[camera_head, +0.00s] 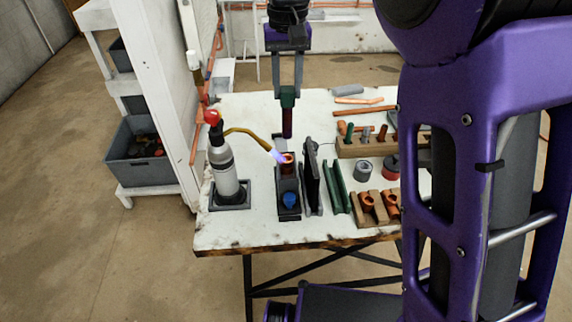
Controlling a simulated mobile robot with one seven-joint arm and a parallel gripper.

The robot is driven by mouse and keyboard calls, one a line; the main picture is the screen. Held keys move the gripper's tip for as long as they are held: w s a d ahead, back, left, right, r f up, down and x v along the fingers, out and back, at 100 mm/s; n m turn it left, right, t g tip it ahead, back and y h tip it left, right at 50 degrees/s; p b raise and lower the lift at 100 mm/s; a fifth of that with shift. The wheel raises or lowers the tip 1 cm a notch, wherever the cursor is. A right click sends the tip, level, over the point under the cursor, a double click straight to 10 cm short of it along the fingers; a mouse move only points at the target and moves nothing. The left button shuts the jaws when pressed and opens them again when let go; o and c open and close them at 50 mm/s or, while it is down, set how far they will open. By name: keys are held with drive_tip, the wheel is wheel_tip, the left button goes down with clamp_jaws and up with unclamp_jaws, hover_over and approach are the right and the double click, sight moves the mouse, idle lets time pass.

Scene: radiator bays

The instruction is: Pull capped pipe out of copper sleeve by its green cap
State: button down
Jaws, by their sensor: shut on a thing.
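My gripper (287,86) is shut on the green cap (287,98) above the workbench. The pipe (287,123), dark reddish, hangs upright below the cap. Its lower end shows above the copper sleeve (288,168), with a gap between them in this view. The sleeve stands in a dark holder (289,207), and its top rim glows orange. The torch (223,165), a white and grey bottle with a red top, points its brass neck and bluish flame at the sleeve's top.
A dark upright plate (312,175) and green rails (336,187) stand right of the holder. A wooden block (365,149) with several fittings is farther right. A blue knob (290,200) sits at the holder's front. My purple arm covers the bench's right side. The bench's back left is mostly clear.

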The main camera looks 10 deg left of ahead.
drive_tip(key=shift+r, duration=0.95)
drive_tip(key=shift+r, duration=2.4)
